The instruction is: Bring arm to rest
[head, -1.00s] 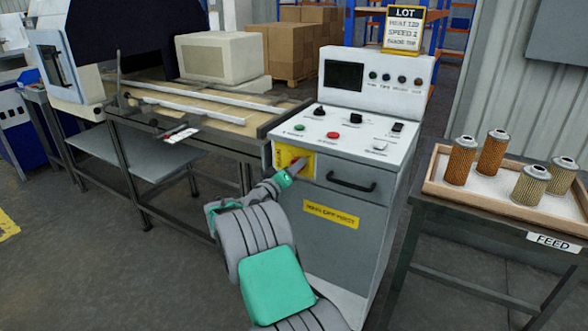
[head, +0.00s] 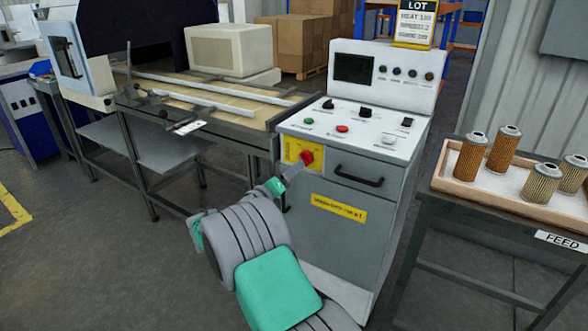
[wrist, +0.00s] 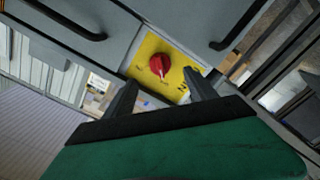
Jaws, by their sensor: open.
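My arm (head: 250,235), grey with green covers, reaches up from the bottom of the head view toward the grey control cabinet (head: 335,235). My gripper (wrist: 158,88) is open and empty in the wrist view, with its two dark fingers apart. A red rotary knob (wrist: 158,62) on a yellow plate (wrist: 178,78) shows beyond the fingertips, clear of them. In the head view the knob (head: 306,157) is on the cabinet's front, just past the end of my arm. The fingers are too small to make out there.
A tray (head: 450,186) with several filter cartridges stands on the FEED table at right. A workbench (head: 225,127) with rails is left of the cabinet. The cabinet's black handle (head: 358,178) juts out near the knob. Open floor (head: 90,260) lies at left.

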